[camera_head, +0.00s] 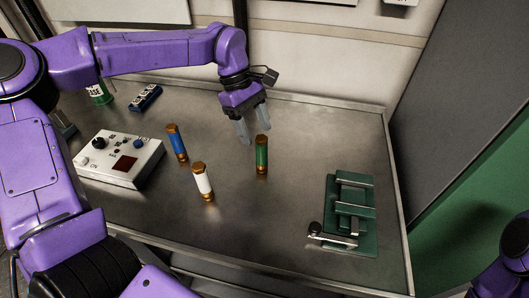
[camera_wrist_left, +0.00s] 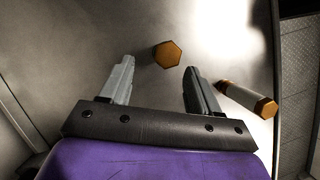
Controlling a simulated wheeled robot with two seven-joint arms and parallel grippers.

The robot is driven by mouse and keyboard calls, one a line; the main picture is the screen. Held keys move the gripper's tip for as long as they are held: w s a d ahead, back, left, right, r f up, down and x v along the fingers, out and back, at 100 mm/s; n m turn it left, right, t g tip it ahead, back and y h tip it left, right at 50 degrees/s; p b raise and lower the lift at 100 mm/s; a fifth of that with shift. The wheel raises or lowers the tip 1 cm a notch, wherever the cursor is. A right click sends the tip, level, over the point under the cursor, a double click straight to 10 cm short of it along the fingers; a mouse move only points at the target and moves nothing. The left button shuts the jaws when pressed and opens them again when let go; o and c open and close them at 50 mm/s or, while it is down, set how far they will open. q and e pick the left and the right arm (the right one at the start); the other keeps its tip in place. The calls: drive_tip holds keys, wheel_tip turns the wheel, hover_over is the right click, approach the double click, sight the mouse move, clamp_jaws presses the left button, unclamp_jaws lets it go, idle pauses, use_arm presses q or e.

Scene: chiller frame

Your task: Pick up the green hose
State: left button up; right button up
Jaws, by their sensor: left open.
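The green hose (camera_head: 262,154) is a short green cylinder with brass ends, standing upright on the metal table. My left gripper (camera_head: 254,131) is open, pointing down just behind and above its top. In the left wrist view a hexagonal brass end (camera_wrist_left: 168,54), seemingly the green hose's top, shows just ahead of the gap between the open fingers (camera_wrist_left: 158,68); its body is hidden below the cap. No contact shows. The white hose (camera_head: 202,182) and the blue hose (camera_head: 177,143) stand upright to the left. My right gripper is out of view.
A white control box (camera_head: 118,160) with knobs sits at the left. A green metal fixture (camera_head: 349,215) lies at the right. The wall runs behind the table.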

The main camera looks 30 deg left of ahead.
sight(266, 159)
use_arm(q)
drive_tip(key=shift+s+d+f, duration=0.5)
drive_tip(key=shift+d+f, duration=0.05)
drive_tip(key=shift+f, duration=0.25)
drive_tip(key=p+x, duration=0.1)
drive_tip(key=x, duration=0.3)
drive_tip(key=shift+w+d+f, duration=0.15)
drive_tip(key=shift+d+f, duration=0.1)
drive_tip(key=shift+s+f, duration=0.15)
drive_tip(key=shift+s, duration=0.1)
drive_tip(key=shift+w, duration=0.1)
clamp_jaws()
